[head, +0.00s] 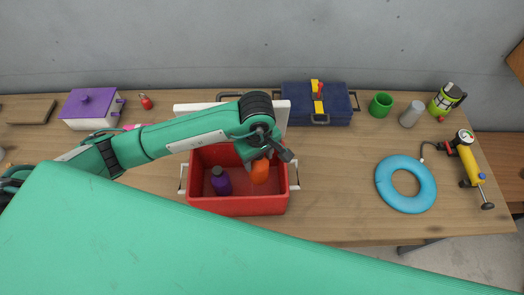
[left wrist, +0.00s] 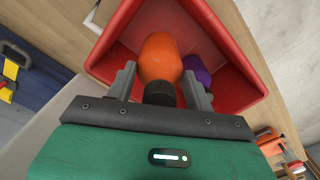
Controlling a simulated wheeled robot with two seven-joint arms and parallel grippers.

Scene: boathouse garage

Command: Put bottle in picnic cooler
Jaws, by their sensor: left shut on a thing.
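The red picnic cooler (head: 240,205) stands open on the wooden table, its white lid (head: 190,108) tilted back behind it. My left gripper (head: 266,158) is over the right part of the cooler. It is shut on an orange bottle (head: 260,173), which hangs inside or just above the cooler opening. In the left wrist view the orange bottle (left wrist: 161,60) has its dark cap end between the fingers (left wrist: 160,88). A purple bottle (head: 221,182) with a dark cap stands in the cooler's left part. My right gripper is not in view.
A blue toolbox (head: 300,104) stands behind to the right. A green mug (head: 381,105), grey cup (head: 412,114), blue ring (head: 385,186) and yellow pump (head: 468,166) are at the right. A purple-lidded box (head: 88,105) is at the left.

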